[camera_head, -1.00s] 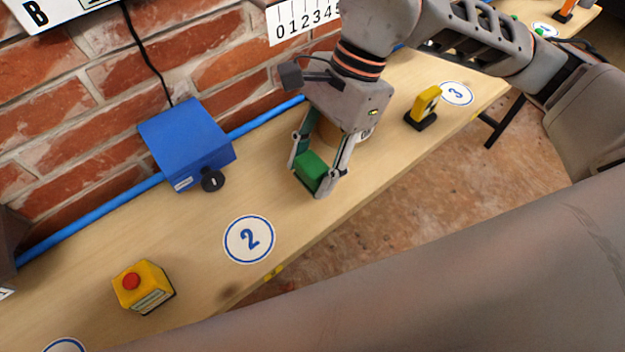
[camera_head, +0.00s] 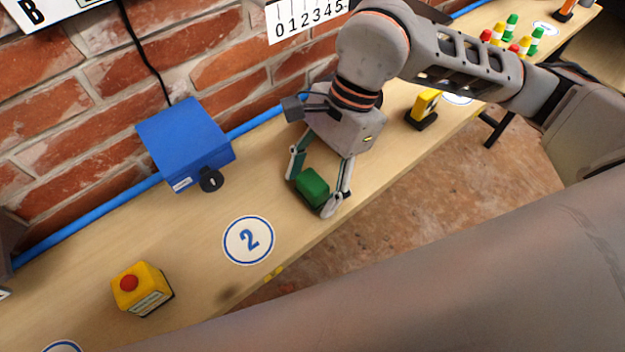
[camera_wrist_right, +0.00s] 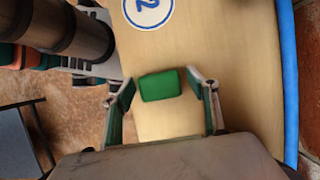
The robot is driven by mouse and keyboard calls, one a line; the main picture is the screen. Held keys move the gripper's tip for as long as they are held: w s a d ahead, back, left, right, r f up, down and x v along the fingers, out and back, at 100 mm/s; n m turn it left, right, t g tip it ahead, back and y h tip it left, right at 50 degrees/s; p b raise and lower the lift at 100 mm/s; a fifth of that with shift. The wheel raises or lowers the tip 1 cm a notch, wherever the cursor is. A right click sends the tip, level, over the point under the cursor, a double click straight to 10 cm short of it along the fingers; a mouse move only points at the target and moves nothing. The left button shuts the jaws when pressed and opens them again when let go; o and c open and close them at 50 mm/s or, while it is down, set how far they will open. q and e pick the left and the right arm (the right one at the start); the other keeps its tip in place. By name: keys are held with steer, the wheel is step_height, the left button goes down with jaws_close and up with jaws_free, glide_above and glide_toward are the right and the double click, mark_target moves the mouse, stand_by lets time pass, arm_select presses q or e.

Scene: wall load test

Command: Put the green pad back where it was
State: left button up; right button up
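The green pad (camera_head: 312,187) is a small block with a dark underside, low over or on the bench (camera_head: 190,240), right of the round "2" label (camera_head: 249,240); I cannot tell if it touches the bench. My right gripper (camera_head: 314,194) is over it, with one finger on each side. The right wrist view shows the green pad (camera_wrist_right: 160,85) between the fingertips of the right gripper (camera_wrist_right: 161,82), with a thin gap on each side, so the fingers look open around it. My left gripper is not in view.
A blue box (camera_head: 186,145) with a black knob stands by the brick wall, where a blue pipe (camera_head: 85,219) runs. A yellow red-button box (camera_head: 142,287) is at front left. A yellow-and-black item (camera_head: 424,108) and several coloured pieces (camera_head: 512,36) stand farther right.

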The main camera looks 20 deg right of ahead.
steer(key=v, duration=1.2)
steer(key=shift+r, duration=0.2)
steer(key=shift+a, duration=0.1)
